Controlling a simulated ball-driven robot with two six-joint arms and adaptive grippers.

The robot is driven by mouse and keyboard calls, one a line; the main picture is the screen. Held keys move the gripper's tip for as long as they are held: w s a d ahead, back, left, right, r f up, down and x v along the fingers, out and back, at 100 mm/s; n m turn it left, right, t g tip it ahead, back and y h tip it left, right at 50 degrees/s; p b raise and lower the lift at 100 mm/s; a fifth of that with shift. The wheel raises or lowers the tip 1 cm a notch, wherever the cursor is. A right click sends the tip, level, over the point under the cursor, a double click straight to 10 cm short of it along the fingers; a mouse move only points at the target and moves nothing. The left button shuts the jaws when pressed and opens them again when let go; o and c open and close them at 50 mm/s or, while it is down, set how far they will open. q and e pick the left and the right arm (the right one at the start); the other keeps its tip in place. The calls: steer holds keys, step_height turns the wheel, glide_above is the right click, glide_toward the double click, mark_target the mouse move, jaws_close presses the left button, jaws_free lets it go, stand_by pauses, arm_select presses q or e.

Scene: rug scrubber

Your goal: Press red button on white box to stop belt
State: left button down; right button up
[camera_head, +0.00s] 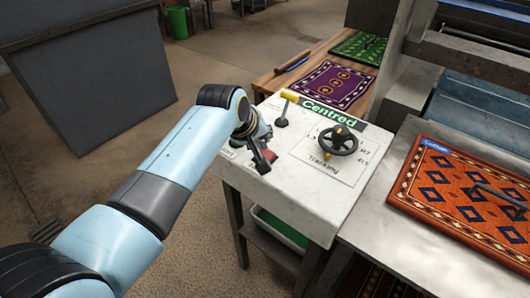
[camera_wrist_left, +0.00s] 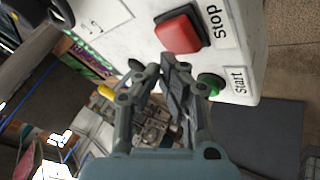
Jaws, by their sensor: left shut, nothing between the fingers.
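The white box (camera_head: 320,205) has a sloped top with a black handwheel, a yellow-handled lever and a green "Centred" label. The red button (camera_wrist_left: 178,33), square in a dark frame and marked "Stop", shows in the left wrist view. A green button (camera_wrist_left: 213,82) marked "Start" sits beside it. My left gripper (camera_wrist_left: 168,60) is shut and empty, its fingertips at the red button's near edge. I cannot tell whether they touch it. In the head view my left gripper (camera_head: 261,162) is over the box's left part, with a bit of red beside it. My right gripper is not in view.
The handwheel (camera_head: 338,141) and yellow-handled lever (camera_head: 286,104) stand up from the box top. An orange rug (camera_head: 465,200) lies on the metal bed at right. Purple (camera_head: 332,86) and green (camera_head: 360,47) rugs lie on a wooden table behind. Open floor lies left of the box.

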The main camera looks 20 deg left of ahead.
arm_select(q)
steer(key=shift+f, duration=0.15)
steer(key=shift+f, duration=0.3)
steer(key=shift+f, duration=0.25)
stand_by(0.6)
steer(key=shift+f+b, duration=0.3)
stand_by(0.6)
steer(key=shift+r+p, duration=1)
steer(key=shift+p, duration=0.2)
